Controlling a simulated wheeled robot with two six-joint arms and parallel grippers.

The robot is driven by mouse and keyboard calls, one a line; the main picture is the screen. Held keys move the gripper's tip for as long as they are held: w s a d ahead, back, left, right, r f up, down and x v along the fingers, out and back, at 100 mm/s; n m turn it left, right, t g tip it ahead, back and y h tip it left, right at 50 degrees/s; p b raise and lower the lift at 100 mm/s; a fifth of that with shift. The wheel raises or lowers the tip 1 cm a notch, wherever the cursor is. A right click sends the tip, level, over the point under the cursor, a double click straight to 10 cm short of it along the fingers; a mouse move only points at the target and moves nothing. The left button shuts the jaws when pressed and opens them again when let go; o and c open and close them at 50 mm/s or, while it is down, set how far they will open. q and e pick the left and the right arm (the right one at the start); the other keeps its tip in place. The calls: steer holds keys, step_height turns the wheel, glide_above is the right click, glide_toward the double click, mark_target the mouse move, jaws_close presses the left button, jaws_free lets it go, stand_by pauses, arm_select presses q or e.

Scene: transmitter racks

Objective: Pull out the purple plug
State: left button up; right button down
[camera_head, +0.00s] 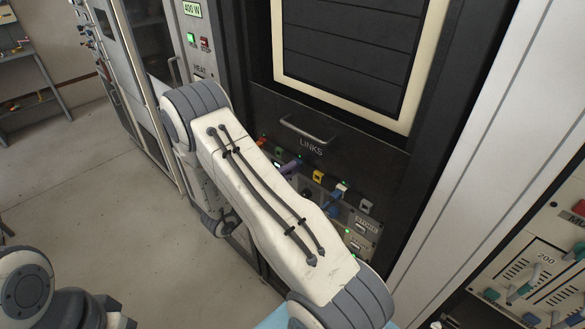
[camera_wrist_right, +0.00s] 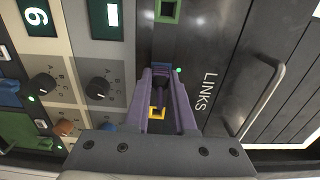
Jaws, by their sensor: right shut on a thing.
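The purple plug (camera_head: 290,167) shows in the head view, partly hidden by my right arm, on the dark panel below the word LINKS, between a green and a yellow socket. In the right wrist view, my right gripper (camera_wrist_right: 160,75) is shut on the plug (camera_wrist_right: 160,84), its fingers on either side of it. The plug's body is dark and mostly covered there. I cannot tell whether it is fully seated in its socket. My left arm shows at the bottom left of the head view, but its fingers do not show.
A yellow socket (camera_head: 318,176), a blue plug (camera_head: 338,193) and a grey socket (camera_head: 366,206) sit along the same row. A handle (camera_head: 306,130) sticks out above LINKS. A cabinet with levers (camera_head: 520,285) stands at right. The floor (camera_head: 110,210) at left is clear.

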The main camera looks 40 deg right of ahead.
steer(key=a+b, duration=0.1)
steer(key=a, duration=0.5)
steer(key=shift+s, duration=0.2)
stand_by(0.9)
